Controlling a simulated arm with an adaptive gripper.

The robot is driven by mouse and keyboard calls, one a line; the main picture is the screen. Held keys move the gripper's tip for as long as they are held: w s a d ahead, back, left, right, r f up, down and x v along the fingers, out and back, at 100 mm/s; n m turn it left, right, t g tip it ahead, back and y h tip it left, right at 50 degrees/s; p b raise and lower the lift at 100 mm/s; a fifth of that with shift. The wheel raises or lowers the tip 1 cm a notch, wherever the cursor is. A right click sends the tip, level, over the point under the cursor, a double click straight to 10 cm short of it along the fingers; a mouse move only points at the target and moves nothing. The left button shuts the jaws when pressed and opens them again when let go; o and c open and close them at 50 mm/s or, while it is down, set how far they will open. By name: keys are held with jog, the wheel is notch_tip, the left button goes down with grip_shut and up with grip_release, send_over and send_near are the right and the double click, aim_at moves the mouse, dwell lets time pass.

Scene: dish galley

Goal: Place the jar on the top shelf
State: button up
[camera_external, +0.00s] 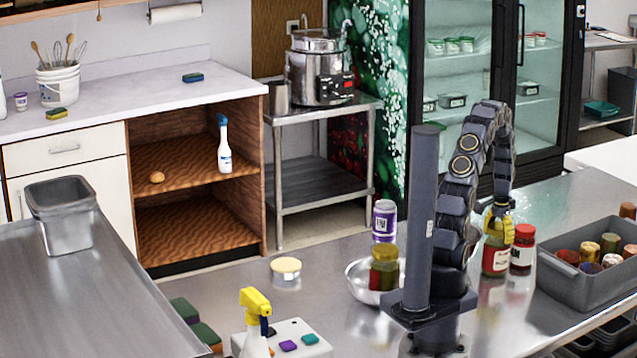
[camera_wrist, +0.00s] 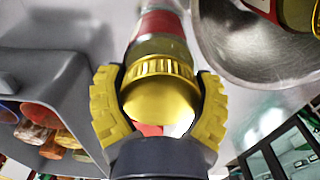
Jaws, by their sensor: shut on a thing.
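A glass jar with a gold lid and a red-and-white label (camera_external: 495,260) stands upright on or just above the steel counter. My gripper (camera_external: 498,207) comes down on it from above. In the wrist view the yellow fingers of my gripper (camera_wrist: 158,105) are closed on both sides of the gold lid of the jar (camera_wrist: 160,92). Which shelf the task means cannot be told for certain.
A red-lidded jar (camera_external: 523,248) stands close right of the held jar. A grey bin (camera_external: 565,280) with several jars is further right. A metal bowl (camera_external: 357,284) with another jar (camera_external: 384,268), a purple-labelled container (camera_external: 384,220) and a yellow-topped spray bottle (camera_external: 255,320) are left.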

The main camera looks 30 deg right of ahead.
jog(key=shift+d+r, duration=0.1)
jog(key=o, duration=1.1)
